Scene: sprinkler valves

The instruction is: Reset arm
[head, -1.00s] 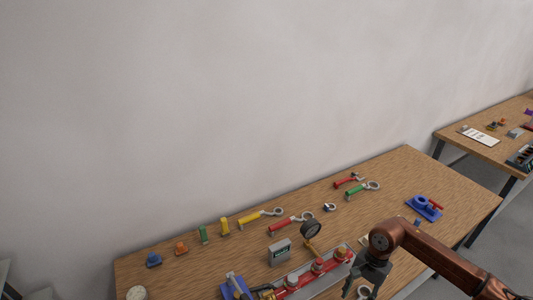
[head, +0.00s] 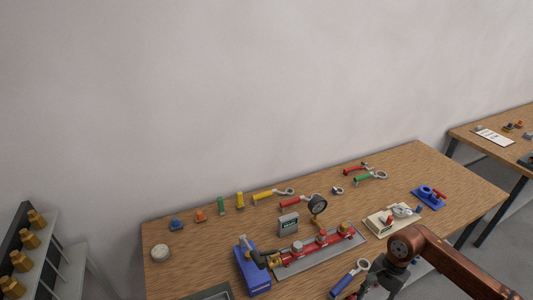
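My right arm comes in from the lower right, and its dark gripper (head: 378,291) hangs over the table's front edge area. Its fingers look spread, with nothing seen between them. A blue-handled wrench (head: 349,278) lies just left of it, and I cannot tell whether they touch. My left gripper is out of view.
The wooden table (head: 200,276) also holds a blue block (head: 253,276), a grey meter box (head: 288,223), yellow (head: 268,195), red and green wrenches, and a blue fixture (head: 428,197). A rack with brass parts (head: 30,240) stands at left. A second table (head: 510,150) stands at right.

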